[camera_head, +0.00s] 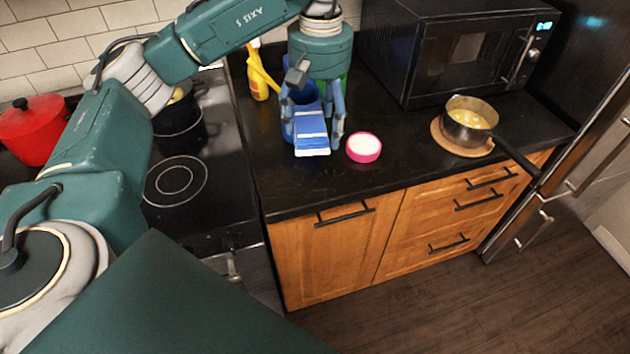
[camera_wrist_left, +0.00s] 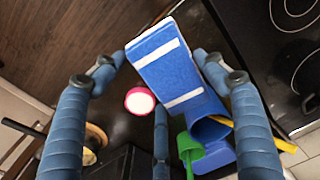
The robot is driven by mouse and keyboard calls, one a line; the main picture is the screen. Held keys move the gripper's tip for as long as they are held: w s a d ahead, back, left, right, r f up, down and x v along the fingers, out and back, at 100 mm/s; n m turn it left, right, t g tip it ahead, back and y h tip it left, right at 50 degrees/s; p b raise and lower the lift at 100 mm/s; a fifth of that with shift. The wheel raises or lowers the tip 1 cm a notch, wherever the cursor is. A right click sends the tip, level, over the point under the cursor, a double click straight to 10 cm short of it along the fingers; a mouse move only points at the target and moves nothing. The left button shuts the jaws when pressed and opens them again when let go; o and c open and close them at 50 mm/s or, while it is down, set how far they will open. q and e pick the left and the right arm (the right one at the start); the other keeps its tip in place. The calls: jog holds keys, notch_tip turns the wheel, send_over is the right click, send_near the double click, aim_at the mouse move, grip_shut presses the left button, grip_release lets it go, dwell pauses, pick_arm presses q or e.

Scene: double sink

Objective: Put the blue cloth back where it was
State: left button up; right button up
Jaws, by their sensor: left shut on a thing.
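The blue cloth (camera_head: 312,128) has white stripes and hangs at the front of a blue container (camera_head: 288,121) on the black counter. In the left wrist view the cloth (camera_wrist_left: 166,62) stretches between the fingers, and its lower end meets the blue container (camera_wrist_left: 205,152). My left gripper (camera_head: 322,143) points down over the counter from above, shut on the cloth. In the wrist view my left gripper (camera_wrist_left: 160,68) has a finger on each side of the cloth. I cannot tell whether the cloth rests on the container. My right gripper is out of view.
A yellow bottle (camera_head: 260,77) and a green item (camera_wrist_left: 190,148) stand by the container. A pink-rimmed white round item (camera_head: 364,148) lies close to the right. A pan (camera_head: 470,119) on a wooden board, a microwave (camera_head: 440,50) and a stove (camera_head: 190,181) surround the counter's free front strip.

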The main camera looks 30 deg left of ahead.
aim_at(309, 113)
pick_arm(q)
jog(key=w+a+n, duration=0.1)
jog(key=w+a+r+n, duration=0.1)
jog(key=a, duration=0.1)
jog(key=shift+w+a+r, duration=0.15)
jog(key=shift+r, duration=0.05)
notch_tip(309, 113, down, 14)
jog(key=shift+f, duration=0.75)
notch_tip(309, 113, down, 3)
jog(key=shift+f+p, duration=0.1)
jog(key=shift+p, duration=0.25)
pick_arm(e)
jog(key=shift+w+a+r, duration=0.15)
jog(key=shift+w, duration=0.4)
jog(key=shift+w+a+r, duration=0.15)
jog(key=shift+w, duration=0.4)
